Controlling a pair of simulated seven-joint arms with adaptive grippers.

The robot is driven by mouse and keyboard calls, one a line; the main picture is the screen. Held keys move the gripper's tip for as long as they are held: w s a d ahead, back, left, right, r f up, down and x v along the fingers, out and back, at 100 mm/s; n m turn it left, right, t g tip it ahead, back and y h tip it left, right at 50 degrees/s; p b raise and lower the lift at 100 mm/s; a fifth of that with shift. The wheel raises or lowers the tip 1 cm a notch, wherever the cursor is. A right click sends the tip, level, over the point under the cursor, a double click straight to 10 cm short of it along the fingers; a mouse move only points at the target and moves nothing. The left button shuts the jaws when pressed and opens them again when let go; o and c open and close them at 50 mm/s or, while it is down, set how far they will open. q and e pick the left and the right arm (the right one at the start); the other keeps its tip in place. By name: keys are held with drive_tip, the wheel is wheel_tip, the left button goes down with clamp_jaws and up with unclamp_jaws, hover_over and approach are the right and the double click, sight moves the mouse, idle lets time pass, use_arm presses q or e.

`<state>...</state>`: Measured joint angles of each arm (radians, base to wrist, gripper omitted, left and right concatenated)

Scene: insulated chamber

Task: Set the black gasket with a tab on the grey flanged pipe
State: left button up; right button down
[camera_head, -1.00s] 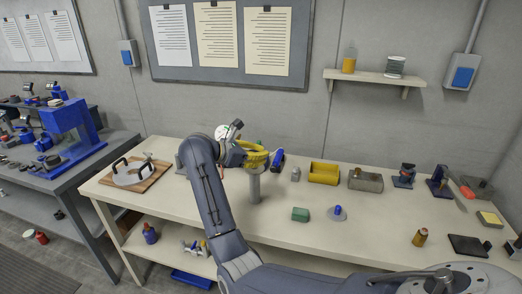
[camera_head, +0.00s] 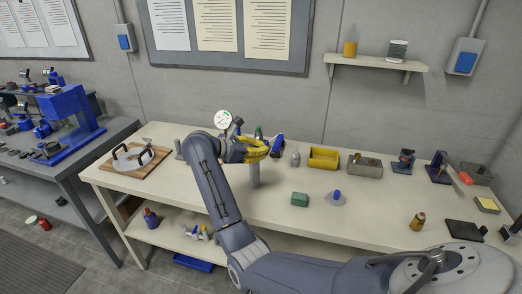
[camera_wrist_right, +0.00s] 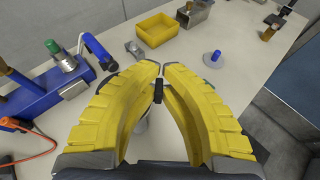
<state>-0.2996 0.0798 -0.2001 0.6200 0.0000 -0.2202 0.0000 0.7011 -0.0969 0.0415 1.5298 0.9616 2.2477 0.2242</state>
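My right gripper (camera_head: 262,150) is over the bench, just above the grey flanged pipe (camera_head: 254,177). Its yellow fingers (camera_wrist_right: 160,75) curve together in the right wrist view, tips almost touching. A small black piece (camera_wrist_right: 158,91) shows between them, seen nearly edge-on; it looks like the black gasket's tab. Only a pale bit of something shows under the fingers in the wrist view. My left gripper is not in view.
Around the pipe stand a yellow bin (camera_head: 323,158), a green block (camera_head: 299,199), a grey disc with a blue knob (camera_head: 336,197) and a blue-handled tool (camera_head: 277,146). A dial gauge (camera_head: 222,120) stands behind my arm. The front middle of the bench is clear.

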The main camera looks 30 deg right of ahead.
drive_tip(key=shift+f, duration=0.55)
idle(0.4)
